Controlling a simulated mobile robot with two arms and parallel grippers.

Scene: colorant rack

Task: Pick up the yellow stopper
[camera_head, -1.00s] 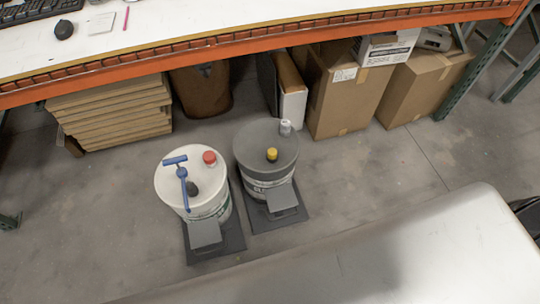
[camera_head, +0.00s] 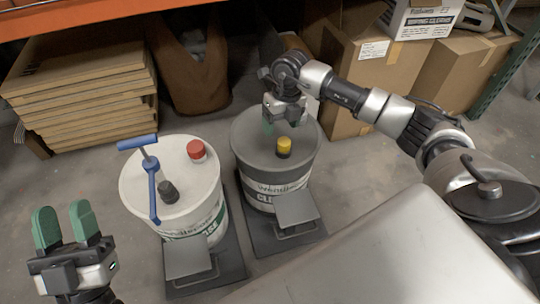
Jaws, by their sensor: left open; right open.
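The yellow stopper (camera_head: 284,146) has a yellow top and a dark lower part. It stands upright on the lid of the grey drum (camera_head: 250,150). My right gripper (camera_head: 269,124) is open and points down over the back of that lid, just behind and left of the stopper. Its fingertips are small and partly dark in the picture, and it holds nothing that I can see. My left gripper (camera_head: 66,226) is open and empty, with green fingers pointing up, at the lower left, well away from the stopper.
A white drum (camera_head: 135,190) beside the grey one bears a red stopper (camera_head: 196,150) and a blue-handled pump (camera_head: 150,175). Cardboard boxes (camera_head: 345,75) and stacked flat cartons (camera_head: 80,85) stand behind. A light worktop (camera_head: 350,265) fills the lower right.

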